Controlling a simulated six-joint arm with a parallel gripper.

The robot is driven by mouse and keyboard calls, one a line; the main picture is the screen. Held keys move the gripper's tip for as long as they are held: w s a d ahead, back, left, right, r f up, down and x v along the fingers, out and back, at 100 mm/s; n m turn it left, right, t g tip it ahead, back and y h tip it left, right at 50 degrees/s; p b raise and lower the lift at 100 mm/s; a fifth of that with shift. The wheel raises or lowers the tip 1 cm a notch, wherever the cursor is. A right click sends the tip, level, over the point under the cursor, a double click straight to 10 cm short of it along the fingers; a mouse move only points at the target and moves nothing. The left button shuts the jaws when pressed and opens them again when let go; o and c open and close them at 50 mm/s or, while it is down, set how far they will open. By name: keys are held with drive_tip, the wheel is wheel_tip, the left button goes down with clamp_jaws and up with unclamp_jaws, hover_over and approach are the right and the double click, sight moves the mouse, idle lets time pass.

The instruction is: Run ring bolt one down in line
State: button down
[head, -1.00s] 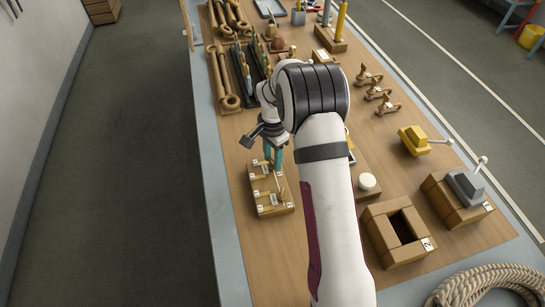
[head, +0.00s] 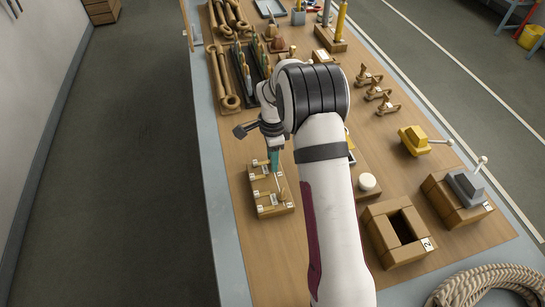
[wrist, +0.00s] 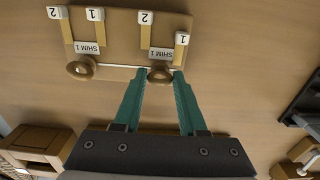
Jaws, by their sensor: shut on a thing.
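A light wooden board (head: 276,211) with white number tags and two "SHIM 1" labels lies on the bench, below my gripper (head: 274,168). In the wrist view the board (wrist: 120,22) shows at the top, with two brown rings along its near edge. The teal fingers of my gripper (wrist: 161,75) are shut on the right ring, a ring bolt (wrist: 159,77), with one finger on each side. The other ring bolt (wrist: 81,69) stands free to the left. The shanks under both rings are hidden, so I cannot tell how deep they sit.
A hollow wooden block tagged 2 (head: 377,234) and a wooden block with a grey lever unit (head: 450,211) stand to the right. A dark rack (head: 240,68) lies beyond the gripper. Coiled rope (head: 487,287) lies at bottom right. Bare bench lies left of the board.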

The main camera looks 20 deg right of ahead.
drive_tip(key=shift+w+r, duration=0.1)
drive_tip(key=shift+r, duration=0.05)
drive_tip(key=shift+c, duration=2.3)
unclamp_jaws()
wheel_tip(320, 180, up, 16)
drive_tip(key=shift+f, duration=0.2)
